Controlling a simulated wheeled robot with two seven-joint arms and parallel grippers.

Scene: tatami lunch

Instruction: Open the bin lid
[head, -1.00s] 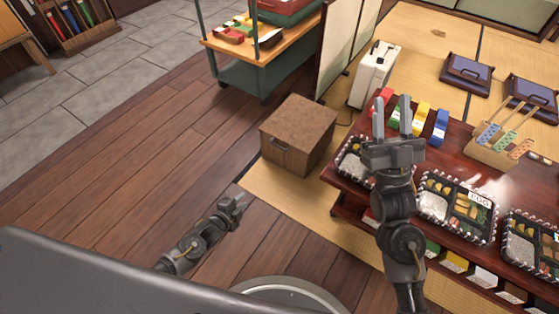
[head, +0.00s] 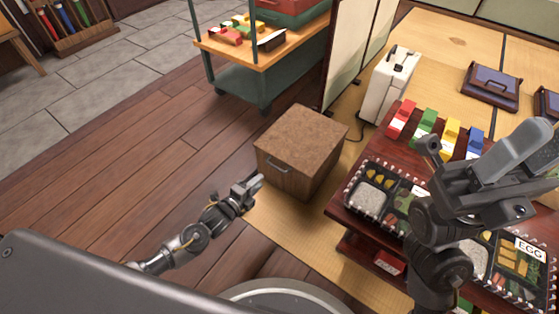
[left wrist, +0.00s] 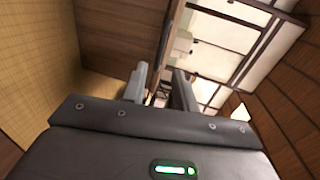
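The bin (head: 296,178) is a wooden box with a speckled brown lid (head: 303,137) lying flat and closed on top. A small metal handle (head: 278,163) is on its front face. My left gripper (head: 254,186) is just in front of the bin, low and below the handle, apparently apart from it. In the left wrist view, the two left fingers (left wrist: 160,88) stand apart with nothing between them, beside a brown wooden surface. My right gripper (head: 530,158) is raised over the low table, its fingers apart and empty.
The low dark table (head: 345,213) with lunch boxes and coloured blocks stands right of the bin. A white case (head: 388,88) and a folding screen (head: 347,55) are behind it. A green cart (head: 236,88) stands beyond. The wooden floor to the left is clear.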

